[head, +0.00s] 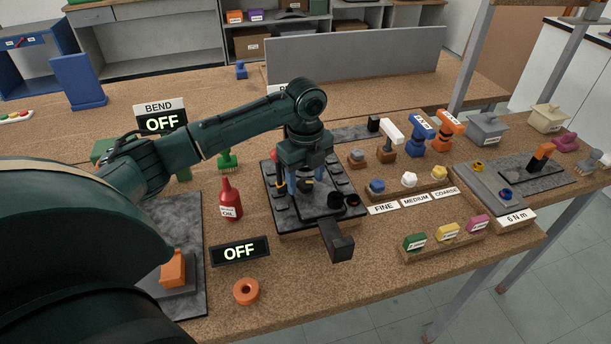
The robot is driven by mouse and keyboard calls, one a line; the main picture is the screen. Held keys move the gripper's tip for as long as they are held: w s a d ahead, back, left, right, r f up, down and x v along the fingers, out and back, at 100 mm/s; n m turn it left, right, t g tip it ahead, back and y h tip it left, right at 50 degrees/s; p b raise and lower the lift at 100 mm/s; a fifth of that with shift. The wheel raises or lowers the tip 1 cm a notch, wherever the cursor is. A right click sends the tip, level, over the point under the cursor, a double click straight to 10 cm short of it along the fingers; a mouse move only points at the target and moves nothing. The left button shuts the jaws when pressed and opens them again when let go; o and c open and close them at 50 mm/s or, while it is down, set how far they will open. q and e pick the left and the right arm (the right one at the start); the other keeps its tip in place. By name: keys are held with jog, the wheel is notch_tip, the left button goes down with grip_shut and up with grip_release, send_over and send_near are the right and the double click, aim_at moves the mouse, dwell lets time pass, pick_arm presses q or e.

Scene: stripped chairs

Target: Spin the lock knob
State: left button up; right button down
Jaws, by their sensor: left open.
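My left gripper (306,186) reaches down over a dark device (282,220) on the workbench. Its two bluish fingers are apart, with no object visible between them. Two short black round knobs (344,200) stand on the device just right of the fingers. I cannot tell whether one of them is the lock knob. The gripper and wrist hide the middle of the device, so contact there cannot be told. A black block (337,241) sticks out at the device's front. My right gripper is not in view.
A red oil bottle (230,198) stands left of the device. An OFF display (240,251) and an orange ring (246,291) are at the front. Labelled knobs, coloured blocks (447,232) and a 6 N m fixture (505,194) lie right.

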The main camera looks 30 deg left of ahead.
aim_at(305, 182)
pick_arm(q)
notch_tip(305, 182, up, 13)
jog(key=shift+b, duration=0.3)
jog(key=shift+r, duration=0.1)
dwell(0.4)
